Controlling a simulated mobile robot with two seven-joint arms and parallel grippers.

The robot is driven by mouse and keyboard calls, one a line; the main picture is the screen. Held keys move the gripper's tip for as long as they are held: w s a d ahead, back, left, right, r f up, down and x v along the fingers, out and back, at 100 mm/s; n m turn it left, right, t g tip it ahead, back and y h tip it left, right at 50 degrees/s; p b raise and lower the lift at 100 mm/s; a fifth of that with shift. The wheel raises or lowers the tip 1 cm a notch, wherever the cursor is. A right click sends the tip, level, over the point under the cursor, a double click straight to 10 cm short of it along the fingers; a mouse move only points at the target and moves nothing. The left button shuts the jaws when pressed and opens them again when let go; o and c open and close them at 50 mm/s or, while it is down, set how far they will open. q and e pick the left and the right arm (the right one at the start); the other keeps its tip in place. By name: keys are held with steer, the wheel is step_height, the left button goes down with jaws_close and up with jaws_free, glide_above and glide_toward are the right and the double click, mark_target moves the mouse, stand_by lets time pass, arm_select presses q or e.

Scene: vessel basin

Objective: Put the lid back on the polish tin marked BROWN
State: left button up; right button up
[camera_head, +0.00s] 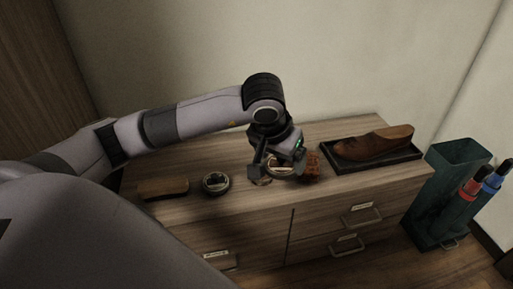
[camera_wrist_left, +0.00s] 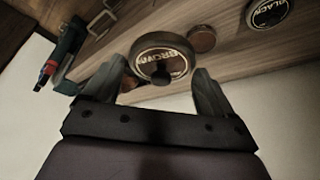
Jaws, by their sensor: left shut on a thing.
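My left gripper (camera_head: 278,166) is shut on a dark round piece lettered BROWN (camera_wrist_left: 160,50), which looks like the lid. In the left wrist view it lies between the two fingertips (camera_wrist_left: 160,66), with a dark knob-like spot on its near side. A smaller round brown thing (camera_wrist_left: 201,39) sits on the cabinet top just beyond it. It shows beside the gripper in the head view (camera_head: 262,182) and may be the open tin; I see no lettering on it. My right gripper is not in view.
A tin lettered BLACK (camera_wrist_left: 268,12) stands left of the gripper in the head view (camera_head: 215,183). A brown block or brush (camera_head: 163,188) lies farther left. A crumpled orange-brown thing (camera_head: 310,167) is right of the gripper. A brown shoe (camera_head: 375,143) sits in a dark tray (camera_head: 345,163). A teal bin (camera_head: 452,190) stands right.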

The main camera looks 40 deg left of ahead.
arm_select(q)
steer(key=shift+n+y, duration=0.4)
steer(key=shift+n, duration=0.4)
steer(key=w+a+f+b, duration=0.1)
steer(key=w+a+f, duration=0.1)
steer(key=a, duration=0.1)
steer(key=w+a+f+b, duration=0.1)
steer(key=w+a+f, duration=0.2)
steer(key=a, duration=0.1)
steer(key=w+a+f+b, duration=0.1)
steer(key=w+a+f, duration=0.1)
steer(key=a+f, duration=0.1)
steer(key=shift+w+a+f, duration=0.15)
steer(key=shift+w+a, duration=0.05)
steer(key=shift+w, duration=0.1)
step_height(320, 180, down, 3)
steer(key=b, duration=0.3)
steer(key=shift+f, duration=0.15)
steer(key=shift+f+b, duration=0.65)
steer(key=shift+f, duration=0.45)
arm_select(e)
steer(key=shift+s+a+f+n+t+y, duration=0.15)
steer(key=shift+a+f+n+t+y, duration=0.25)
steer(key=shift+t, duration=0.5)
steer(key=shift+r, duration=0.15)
arm_select(q)
steer(key=shift+f, duration=0.15)
steer(key=o, duration=0.8)
